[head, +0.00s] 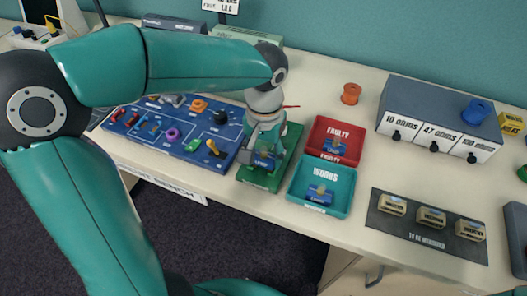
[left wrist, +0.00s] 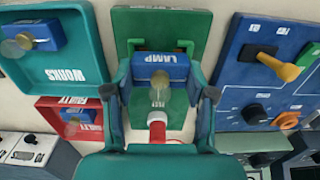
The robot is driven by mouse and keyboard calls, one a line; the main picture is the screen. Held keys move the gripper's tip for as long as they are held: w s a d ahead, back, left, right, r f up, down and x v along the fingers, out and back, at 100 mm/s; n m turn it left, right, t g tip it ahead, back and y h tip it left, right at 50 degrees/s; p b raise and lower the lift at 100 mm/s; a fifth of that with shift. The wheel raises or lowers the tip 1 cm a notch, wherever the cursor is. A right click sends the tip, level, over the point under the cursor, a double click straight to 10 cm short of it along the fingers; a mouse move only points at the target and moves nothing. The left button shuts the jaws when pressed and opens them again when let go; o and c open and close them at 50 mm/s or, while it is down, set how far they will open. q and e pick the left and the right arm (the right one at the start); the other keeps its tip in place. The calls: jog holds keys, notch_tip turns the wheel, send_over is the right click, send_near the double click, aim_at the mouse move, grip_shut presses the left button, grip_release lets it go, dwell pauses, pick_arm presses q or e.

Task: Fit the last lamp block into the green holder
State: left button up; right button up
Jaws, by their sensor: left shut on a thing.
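The green holder (head: 257,180) lies on the bench left of the trays; it also shows in the left wrist view (left wrist: 182,24). My left gripper (left wrist: 160,82) is over it, shut on a blue lamp block (left wrist: 172,60) labelled LAMP with a small bulb on it. In the head view the left gripper (head: 265,148) hides much of the holder and part of the block. I cannot tell whether the block is seated or just above the holder. One other lamp block (head: 320,195) lies in the teal WORKS tray (head: 344,207), another (head: 334,146) in the red FAULTY tray (head: 350,130).
A blue circuit board (head: 150,125) with switches and knobs lies left of the holder. A grey resistor box (head: 420,100) stands behind right. A dark mat (head: 400,232) bears three beige blocks. An orange spool (head: 351,93) stands behind the FAULTY tray.

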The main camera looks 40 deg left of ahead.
pick_arm(q)
jog(key=shift+f, duration=0.4)
jog(key=o, duration=1.2)
jog(key=shift+o, duration=0.2)
jog(key=shift+o, duration=1.4)
jog(key=shift+r, duration=0.15)
jog(key=shift+r+p, duration=3.15)
jog(key=shift+r, duration=0.8)
